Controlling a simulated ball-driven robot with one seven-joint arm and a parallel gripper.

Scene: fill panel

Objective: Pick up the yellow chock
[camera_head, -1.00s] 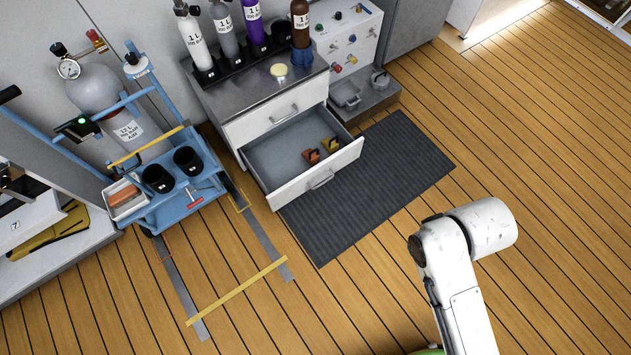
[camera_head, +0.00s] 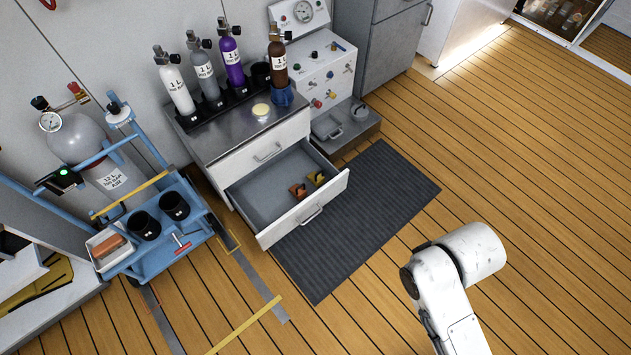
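A yellow chock (camera_head: 316,178) lies in the open lower drawer (camera_head: 268,192) of the grey cabinet, toward the drawer's right front. An orange-brown chock (camera_head: 298,190) lies just left of it, and the two look close together. My white arm shows at the lower right, over the wooden floor and well apart from the drawer. My gripper is not in this view.
A dark ribbed mat (camera_head: 350,220) covers the floor before the drawer. Bottles stand in a rack (camera_head: 228,98) on the cabinet top. A blue cart (camera_head: 165,250) stands left. Open wooden floor (camera_head: 520,150) lies to the right.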

